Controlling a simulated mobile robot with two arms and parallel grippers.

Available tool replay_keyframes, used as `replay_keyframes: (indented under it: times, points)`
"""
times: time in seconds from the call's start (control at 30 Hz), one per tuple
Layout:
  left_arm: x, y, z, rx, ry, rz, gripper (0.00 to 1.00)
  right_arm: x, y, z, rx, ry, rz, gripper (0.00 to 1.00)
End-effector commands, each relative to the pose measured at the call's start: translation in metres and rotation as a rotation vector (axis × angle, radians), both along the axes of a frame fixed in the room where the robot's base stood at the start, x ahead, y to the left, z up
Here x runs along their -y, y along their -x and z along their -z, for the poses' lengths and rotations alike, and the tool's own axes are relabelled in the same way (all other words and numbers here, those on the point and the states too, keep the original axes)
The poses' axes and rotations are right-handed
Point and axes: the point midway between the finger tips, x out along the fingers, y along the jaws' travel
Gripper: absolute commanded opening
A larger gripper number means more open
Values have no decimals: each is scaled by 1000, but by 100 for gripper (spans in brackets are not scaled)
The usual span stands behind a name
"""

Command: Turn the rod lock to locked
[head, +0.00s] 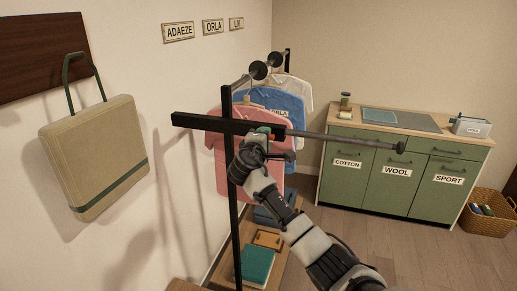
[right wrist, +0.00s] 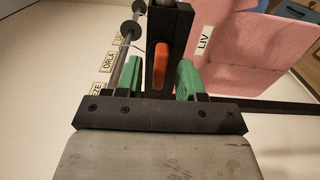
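The rod lock shows as an orange lever (right wrist: 161,66) on a black housing (right wrist: 168,20) in the right wrist view. The lever points down toward the gripper in that view. My right gripper (right wrist: 160,76) is open, with one green finger on each side of the lever and a visible gap on both sides. In the head view my right gripper (head: 267,133) is at the black crossbar (head: 203,122), where a grey rod (head: 350,139) runs out to the right; the lever is mostly hidden there. My left gripper is not in view.
A pink shirt (head: 225,160) and blue shirt (head: 280,103) hang close behind the black post (head: 234,220). A beige bag (head: 95,155) hangs on the left wall. Green cabinets (head: 395,172) stand at the back right, with a basket (head: 487,215) beside them.

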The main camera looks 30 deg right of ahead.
Motion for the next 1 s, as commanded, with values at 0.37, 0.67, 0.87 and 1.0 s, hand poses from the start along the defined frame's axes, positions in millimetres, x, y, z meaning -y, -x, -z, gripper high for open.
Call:
replay_keyframes:
  times: [0.37, 0.67, 0.87, 1.0]
  points:
    - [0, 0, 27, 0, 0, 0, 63, -54, 45, 4, 2, -4, -4, 38]
    - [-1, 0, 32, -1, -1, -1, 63, -71, 61, 1, -1, 0, -1, 38]
    - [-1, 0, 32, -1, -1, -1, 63, -72, 61, 1, -1, 0, -1, 38]
    - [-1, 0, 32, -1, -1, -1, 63, -71, 61, 1, -1, 0, -1, 38]
